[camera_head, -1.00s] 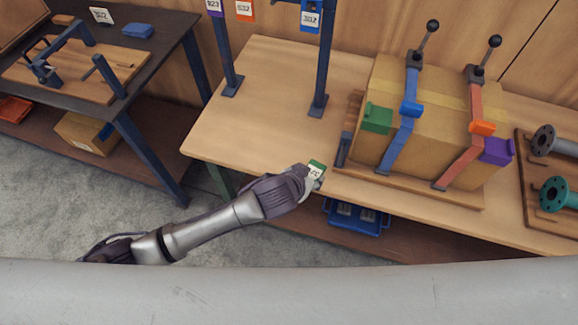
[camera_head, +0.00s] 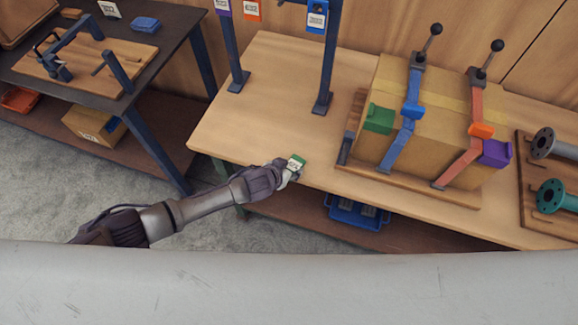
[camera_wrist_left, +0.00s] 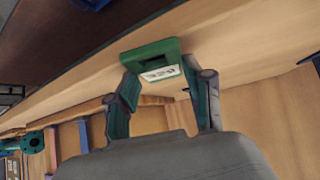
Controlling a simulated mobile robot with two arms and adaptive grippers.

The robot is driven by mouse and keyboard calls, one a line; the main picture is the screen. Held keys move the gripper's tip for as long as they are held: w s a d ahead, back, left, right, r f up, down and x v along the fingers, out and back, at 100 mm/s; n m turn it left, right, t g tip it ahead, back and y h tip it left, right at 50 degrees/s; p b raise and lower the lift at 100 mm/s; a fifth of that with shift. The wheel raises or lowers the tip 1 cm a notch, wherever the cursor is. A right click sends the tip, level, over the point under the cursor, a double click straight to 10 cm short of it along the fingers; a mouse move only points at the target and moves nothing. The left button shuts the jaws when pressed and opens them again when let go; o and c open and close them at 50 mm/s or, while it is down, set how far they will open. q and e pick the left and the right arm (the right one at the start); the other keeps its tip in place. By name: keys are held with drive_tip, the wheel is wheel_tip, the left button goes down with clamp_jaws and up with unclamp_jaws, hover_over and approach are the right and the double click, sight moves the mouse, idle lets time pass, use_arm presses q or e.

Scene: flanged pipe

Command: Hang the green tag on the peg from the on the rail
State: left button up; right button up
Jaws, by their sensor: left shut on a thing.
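The green tag (camera_head: 296,162) with a white number label is held at the tip of my left gripper (camera_head: 289,174), over the front edge of the wooden table. In the left wrist view the green tag (camera_wrist_left: 155,61) sits between the fingertips of my left gripper (camera_wrist_left: 160,80), which is shut on it. A blue rail frame (camera_head: 328,60) stands at the back of the table; its top is cut off by the picture edge. Purple (camera_head: 222,8), orange (camera_head: 253,9) and blue (camera_head: 317,16) tags hang from it. The pegs are not clearly visible. My right gripper is not in view.
A cardboard box (camera_head: 440,95) with blue and orange straps stands right of the frame. Teal and grey flanged pipes lie at the far right. A dark table (camera_head: 180,40) stands at left. The wooden table (camera_head: 265,110) is clear between the frame's posts and the front edge.

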use_arm(q)
drive_tip(key=shift+f, duration=0.25)
drive_tip(key=o, duration=1)
drive_tip(key=shift+r, duration=0.1)
drive_tip(key=b+v, duration=0.2)
drive_tip(key=v, duration=1.2)
drive_tip(key=shift+a, duration=0.15)
